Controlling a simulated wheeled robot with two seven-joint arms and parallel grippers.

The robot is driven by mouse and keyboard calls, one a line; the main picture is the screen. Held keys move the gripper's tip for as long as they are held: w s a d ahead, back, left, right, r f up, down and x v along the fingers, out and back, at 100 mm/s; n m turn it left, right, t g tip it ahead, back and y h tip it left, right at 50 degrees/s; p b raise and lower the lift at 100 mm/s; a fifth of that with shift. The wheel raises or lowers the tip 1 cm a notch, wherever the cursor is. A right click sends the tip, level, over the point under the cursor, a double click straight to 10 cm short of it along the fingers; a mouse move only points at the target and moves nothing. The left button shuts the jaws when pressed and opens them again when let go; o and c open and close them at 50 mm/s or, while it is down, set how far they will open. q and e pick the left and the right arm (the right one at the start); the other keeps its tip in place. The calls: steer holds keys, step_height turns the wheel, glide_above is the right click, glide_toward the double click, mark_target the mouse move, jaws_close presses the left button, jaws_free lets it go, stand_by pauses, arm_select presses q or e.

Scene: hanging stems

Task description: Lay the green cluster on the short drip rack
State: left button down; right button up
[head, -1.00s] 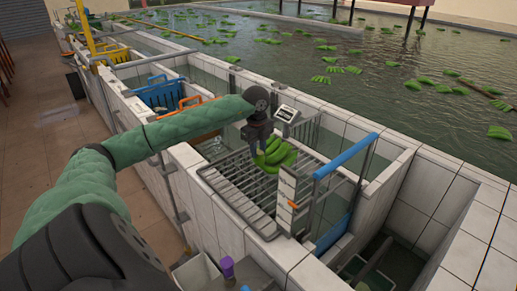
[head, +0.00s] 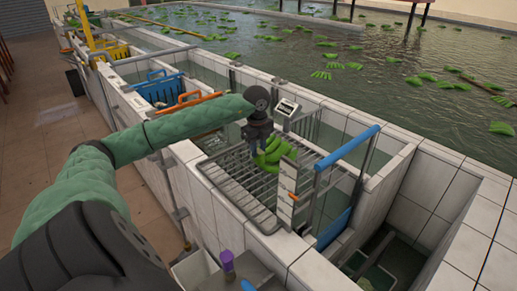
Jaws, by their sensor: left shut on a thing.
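The green cluster (head: 271,155) is a bunch of green bananas over the far right part of the short drip rack (head: 232,188), a grey metal grid set across the tiled trough. My left gripper (head: 258,146) points down at the cluster's upper left side and is shut on it. The cluster hangs close above the bars; I cannot tell whether its lower end touches them. The fingertips are partly hidden against the fruit. My right gripper is not in view.
A white upright gauge plate (head: 287,192) with an orange mark stands just right of the cluster. A blue-topped rail (head: 346,147) rises beyond it. A small display (head: 287,108) sits behind. The left part of the rack is bare.

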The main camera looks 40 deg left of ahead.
arm_select(q)
steer(key=shift+f, duration=0.2)
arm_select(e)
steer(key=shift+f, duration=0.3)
arm_select(q)
steer(key=c, duration=1.1)
jaws_free()
steer(key=shift+o, duration=0.2)
steer(key=shift+f, duration=0.1)
step_height(320, 180, up, 6)
steer(key=b, duration=0.3)
steer(key=shift+s, duration=0.15)
steer(key=shift+r, duration=1)
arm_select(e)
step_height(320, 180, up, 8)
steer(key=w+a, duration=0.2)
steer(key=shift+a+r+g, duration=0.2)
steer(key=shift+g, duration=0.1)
